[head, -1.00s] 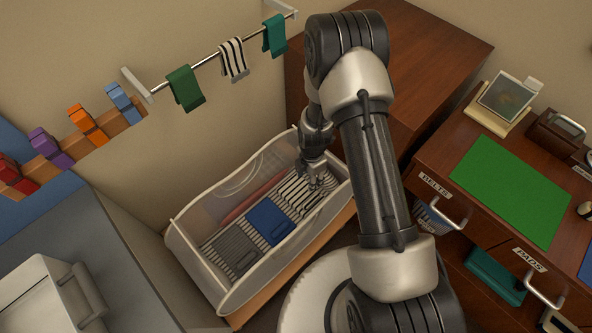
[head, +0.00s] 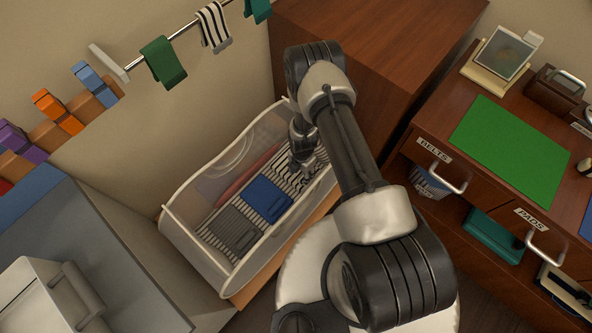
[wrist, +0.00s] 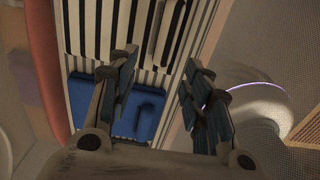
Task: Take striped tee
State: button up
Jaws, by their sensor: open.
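A black-and-white striped folded tee (head: 297,181) lies at the far right end of a pale, clear-sided bin (head: 234,273). It also shows at the top of the wrist view (wrist: 98,30). My gripper (head: 308,168) is down inside the bin at that end, over the striped tee and partly hiding it. In the wrist view my gripper's fingers (wrist: 160,72) are apart with nothing clearly between them. Whether they touch the tee cannot be told. A blue folded garment (head: 268,198) lies beside the tee, also behind the left finger in the wrist view (wrist: 145,115).
A grey folded garment (head: 233,232) lies at the bin's near end, on a striped surface. A wall rail (head: 182,33) carries a green cloth (head: 163,62) and a striped cloth (head: 215,27). A brown cabinet (head: 370,45) and a drawer desk (head: 400,150) stand to the right.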

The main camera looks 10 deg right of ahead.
aim_at(302, 179)
jog(key=shift+d+f+b, duration=0.15)
jog(key=shift+f+b, duration=0.45)
jog(key=shift+f, duration=0.8)
jog(key=shift+d+f+b, duration=0.1)
jog(key=shift+f+b, duration=0.5)
jog(key=shift+f, duration=0.75)
grip_shut()
